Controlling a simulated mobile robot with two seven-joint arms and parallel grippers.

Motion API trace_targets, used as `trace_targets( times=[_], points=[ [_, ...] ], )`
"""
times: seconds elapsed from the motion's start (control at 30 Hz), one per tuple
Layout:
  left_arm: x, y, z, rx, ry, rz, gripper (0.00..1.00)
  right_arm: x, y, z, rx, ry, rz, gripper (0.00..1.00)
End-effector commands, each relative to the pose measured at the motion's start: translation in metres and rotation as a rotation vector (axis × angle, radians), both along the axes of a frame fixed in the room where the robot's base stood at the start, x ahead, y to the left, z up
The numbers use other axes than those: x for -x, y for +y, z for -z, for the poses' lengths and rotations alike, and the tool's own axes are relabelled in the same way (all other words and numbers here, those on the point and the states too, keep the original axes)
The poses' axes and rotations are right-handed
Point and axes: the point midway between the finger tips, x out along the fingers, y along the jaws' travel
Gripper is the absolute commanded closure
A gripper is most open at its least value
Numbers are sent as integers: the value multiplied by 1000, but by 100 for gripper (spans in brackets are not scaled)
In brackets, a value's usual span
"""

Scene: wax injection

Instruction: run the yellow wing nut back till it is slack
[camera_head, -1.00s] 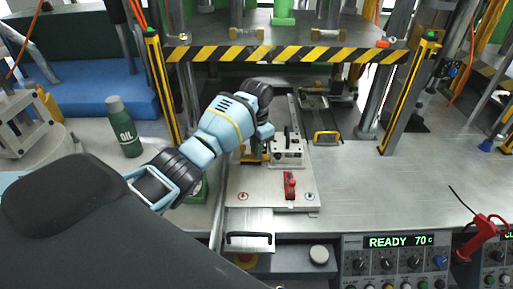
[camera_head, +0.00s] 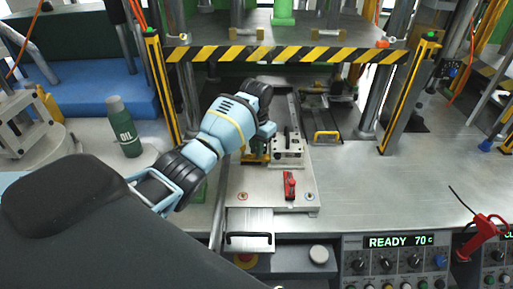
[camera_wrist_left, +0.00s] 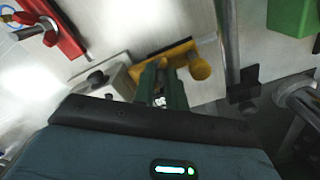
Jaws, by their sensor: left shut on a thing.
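My left gripper (camera_wrist_left: 161,88) has green fingers and reaches down over the fixture plate (camera_head: 262,198). Its fingers are shut at the yellow clamp piece (camera_wrist_left: 168,58), which has a round yellow knob (camera_wrist_left: 200,69) beside the fingers. In the head view, the yellow piece (camera_head: 250,157) shows just below the wrist. The wing nut itself is mostly hidden between the fingers, so its angle and tightness cannot be told. The grey block (camera_head: 288,150) stands right of the gripper on the plate. My right gripper is not in view.
A red toggle clamp (camera_head: 290,185) stands on the plate in front of the block. A striped press beam (camera_head: 290,54) crosses behind. A green oil bottle (camera_head: 124,127) stands at left. The bench right of the plate is clear.

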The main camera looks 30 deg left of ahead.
Motion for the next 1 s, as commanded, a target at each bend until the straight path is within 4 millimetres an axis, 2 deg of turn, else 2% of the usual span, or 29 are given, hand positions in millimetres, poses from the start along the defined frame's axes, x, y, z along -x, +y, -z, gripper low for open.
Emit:
trace_targets(
  times=[0.03, 0.07, 0.13, 0.47, 0.57, 0.83, 1.0],
  points=[
    [2, -1, 5, 1, 10, 2, 100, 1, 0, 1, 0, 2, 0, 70],
    [2, -1, 5, 1, 10, 2, 85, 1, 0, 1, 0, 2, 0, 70],
    [2, -1, 5, 1, 10, 2, 77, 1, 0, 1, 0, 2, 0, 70],
    [1, 0, -2, 1, 4, 2, 77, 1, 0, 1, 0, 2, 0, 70],
    [0, 0, -12, 1, 2, 2, 77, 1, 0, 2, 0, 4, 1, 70],
    [0, 0, -55, 1, 3, 3, 77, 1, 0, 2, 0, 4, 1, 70],
    [1, -1, -71, 1, 6, 2, 77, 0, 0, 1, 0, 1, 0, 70]
  ],
)
